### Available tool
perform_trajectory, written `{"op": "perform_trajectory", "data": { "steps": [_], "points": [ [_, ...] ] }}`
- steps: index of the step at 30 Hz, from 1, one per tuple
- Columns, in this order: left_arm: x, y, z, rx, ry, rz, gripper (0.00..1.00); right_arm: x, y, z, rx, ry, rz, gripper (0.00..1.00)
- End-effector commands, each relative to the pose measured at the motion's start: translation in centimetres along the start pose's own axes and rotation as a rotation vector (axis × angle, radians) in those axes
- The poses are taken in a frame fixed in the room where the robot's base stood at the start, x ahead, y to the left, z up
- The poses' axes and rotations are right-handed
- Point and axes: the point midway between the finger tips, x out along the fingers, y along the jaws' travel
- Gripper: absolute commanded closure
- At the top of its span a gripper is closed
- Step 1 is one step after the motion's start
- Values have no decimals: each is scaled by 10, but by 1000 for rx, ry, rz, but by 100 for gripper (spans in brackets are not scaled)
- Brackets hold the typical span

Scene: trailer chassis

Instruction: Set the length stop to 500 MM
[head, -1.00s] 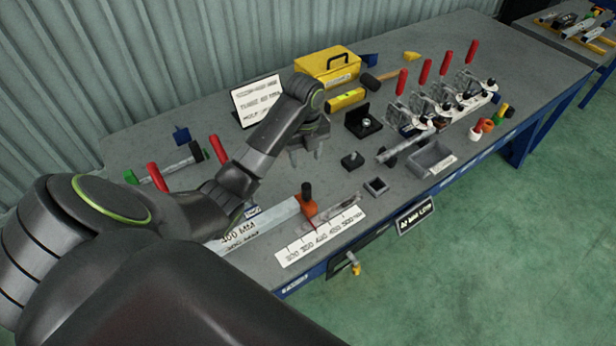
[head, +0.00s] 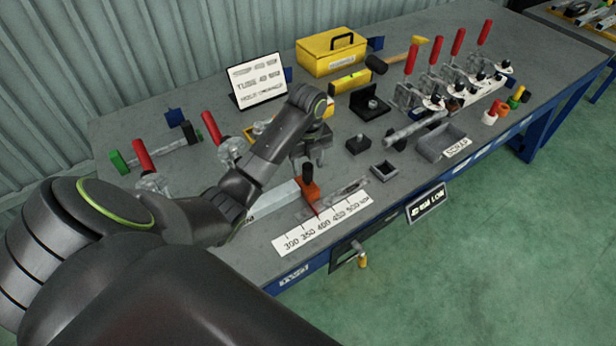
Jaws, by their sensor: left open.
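The length stop (head: 310,193) is an orange-red block with an upright black knob (head: 308,172), sitting on a pale metal rail (head: 268,206). A white scale strip (head: 320,225) in front reads 300 to 500 MM. A thin red pointer reaches from the stop to the strip around the 400 mark; the exact reading is too small to tell. My left gripper (head: 309,163) points down with open fingers just behind and above the knob; I cannot tell whether it touches. My right gripper is not in view.
Behind stand a tilted white sign (head: 258,82), a yellow toolbox (head: 331,54) and a yellow level (head: 350,82). Red-handled clamps (head: 434,58) line the right. A grey tray (head: 440,140) and small black square holder (head: 384,170) lie right of the stop.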

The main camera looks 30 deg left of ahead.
Motion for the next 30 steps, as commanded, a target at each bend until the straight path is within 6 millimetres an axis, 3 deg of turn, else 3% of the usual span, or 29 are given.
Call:
{"op": "perform_trajectory", "data": {
  "steps": [2,9,19,30],
  "points": [
    [15,1,-1,-1,2,3,51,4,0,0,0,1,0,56],
    [36,0,0,0,0,1,51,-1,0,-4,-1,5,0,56],
    [39,0,0,0,-1,0,53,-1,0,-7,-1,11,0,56],
    [39,0,0,0,-2,0,100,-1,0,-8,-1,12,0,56]
  ]
}}
